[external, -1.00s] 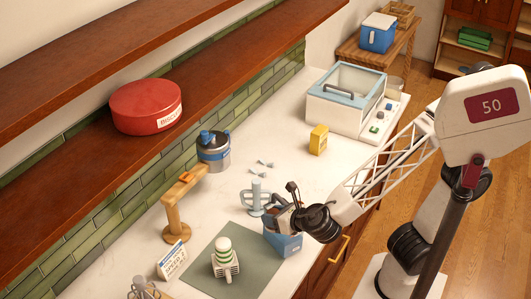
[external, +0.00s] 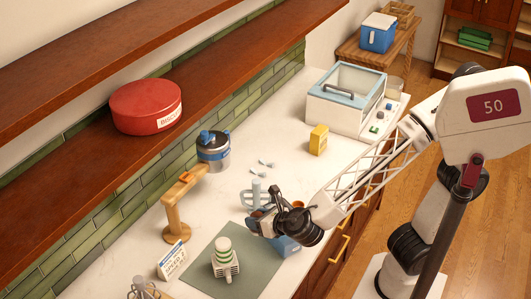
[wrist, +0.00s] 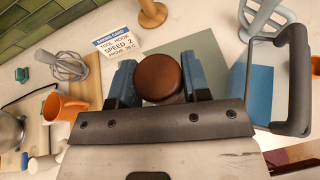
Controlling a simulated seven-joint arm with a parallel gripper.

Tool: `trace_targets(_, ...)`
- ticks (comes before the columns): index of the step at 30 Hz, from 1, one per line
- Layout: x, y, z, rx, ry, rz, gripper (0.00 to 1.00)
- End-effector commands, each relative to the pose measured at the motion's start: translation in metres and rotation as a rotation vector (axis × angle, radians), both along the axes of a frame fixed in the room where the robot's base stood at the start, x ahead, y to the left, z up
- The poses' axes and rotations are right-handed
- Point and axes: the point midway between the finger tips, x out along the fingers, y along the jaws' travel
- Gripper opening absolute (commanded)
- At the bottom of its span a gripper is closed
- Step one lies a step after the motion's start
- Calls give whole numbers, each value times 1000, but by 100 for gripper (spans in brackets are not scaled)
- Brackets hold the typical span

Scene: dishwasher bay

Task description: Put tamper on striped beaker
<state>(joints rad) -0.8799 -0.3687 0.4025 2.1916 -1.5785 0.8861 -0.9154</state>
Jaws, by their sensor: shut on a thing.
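My gripper (wrist: 158,82) is shut on the tamper (wrist: 160,77), whose round brown wooden top shows between the blue finger pads in the wrist view. In the external view my gripper (external: 262,222) hangs above the counter, right of and beyond the striped beaker; the tamper is not clear there. The striped beaker (external: 225,262), pale green and white with a rounded top, stands upright on the grey-green mat (external: 262,262). I cannot make out the beaker in the wrist view, where the tamper and gripper cover part of the mat (wrist: 195,50).
A blue container (external: 288,246) stands partly hidden below my wrist. A pale pronged stand (external: 256,190) is behind my gripper. A wooden stand (external: 176,215) and a recipe card (external: 171,260) are left of the mat. An orange mug (wrist: 66,106) shows in the wrist view.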

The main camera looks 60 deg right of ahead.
Motion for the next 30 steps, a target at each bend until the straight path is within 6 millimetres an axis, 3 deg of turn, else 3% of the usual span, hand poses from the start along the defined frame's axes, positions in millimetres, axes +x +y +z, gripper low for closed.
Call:
trace_targets(21,77,55,-9,0,1,0,10)
trace_targets(30,90,64,-10,1,0,1,10)
